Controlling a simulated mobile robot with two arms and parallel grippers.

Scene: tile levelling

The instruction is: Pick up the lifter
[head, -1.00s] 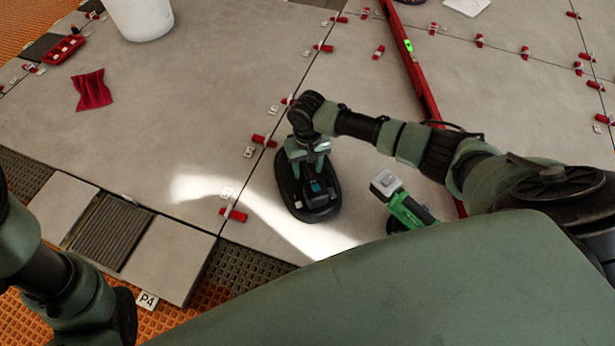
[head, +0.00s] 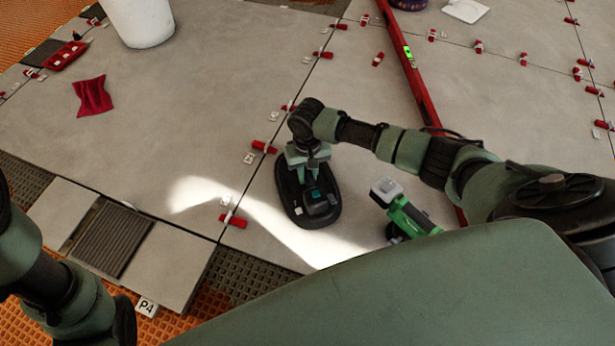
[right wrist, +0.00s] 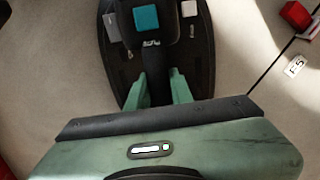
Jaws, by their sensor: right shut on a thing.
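The lifter (head: 322,208) is a black oval device with a raised body and a small teal patch. It appears to rest on the pale tile in the middle of the head view. In the right wrist view the lifter (right wrist: 118,58) fills the top middle, with a teal and a grey patch. My right gripper (head: 310,171) is over its far end and shut on its dark narrow handle. Its green fingers (right wrist: 157,88) stand on both sides of that handle in the right wrist view. My left arm shows at the lower left, but its gripper is out of view.
A green power tool (head: 408,215) stands close to the right of the lifter. A long red level (head: 412,70) lies beyond it. Red clips (head: 233,220) line the tile joints. A white bucket (head: 140,22) and a red cloth (head: 93,96) are at the upper left.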

